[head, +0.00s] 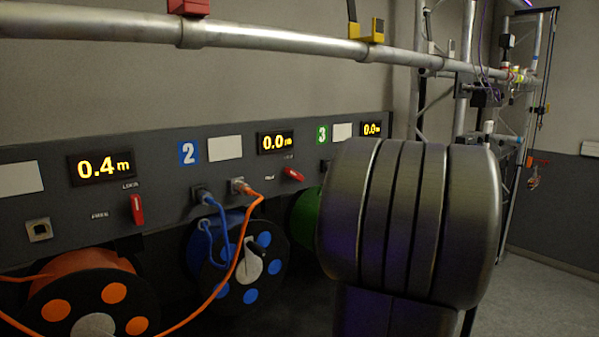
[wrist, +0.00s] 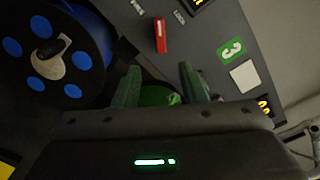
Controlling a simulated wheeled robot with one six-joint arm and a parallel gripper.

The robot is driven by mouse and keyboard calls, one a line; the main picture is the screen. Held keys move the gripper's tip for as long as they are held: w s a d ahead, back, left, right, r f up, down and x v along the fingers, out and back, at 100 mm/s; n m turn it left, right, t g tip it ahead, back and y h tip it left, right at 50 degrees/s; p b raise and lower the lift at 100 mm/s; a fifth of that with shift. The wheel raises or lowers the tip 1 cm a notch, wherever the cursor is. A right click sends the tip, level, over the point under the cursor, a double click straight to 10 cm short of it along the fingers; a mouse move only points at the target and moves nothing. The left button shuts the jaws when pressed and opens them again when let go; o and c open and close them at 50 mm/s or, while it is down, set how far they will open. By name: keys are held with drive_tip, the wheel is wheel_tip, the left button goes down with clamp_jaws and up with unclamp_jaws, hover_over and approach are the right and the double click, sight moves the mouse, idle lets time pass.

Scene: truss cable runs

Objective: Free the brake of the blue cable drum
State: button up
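The blue cable drum (head: 225,277) hangs under the panel plate marked 2. Its red brake lever (head: 293,174) sits on the panel by the FREE and LOCK labels, tilted with its tip up and left. In the wrist view the drum (wrist: 85,62) is at upper left and the lever (wrist: 160,36) at top centre, its tip pointing between two small labels. My gripper (wrist: 160,82) is open and empty, its two green-tinted fingers apart, below the lever in that picture. My fingers are hidden in the head view behind my dark wrist.
The panel (head: 60,215) carries a second red lever (head: 137,208), upright, above the orange drum (head: 95,290). A blue plug (head: 203,194) and orange plug (head: 240,187) sit in it. The green drum (wrist: 160,96) shows between my fingers. A metal pipe (head: 280,38) runs above.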

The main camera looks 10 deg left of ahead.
sight(297, 176)
drive_tip(key=p+x, duration=0.3)
drive_tip(key=x, duration=1)
drive_tip(key=shift+w+a+r+p, duration=0.1)
drive_tip(key=shift+a+p, duration=0.1)
drive_tip(key=shift+p, duration=0.2)
clamp_jaws()
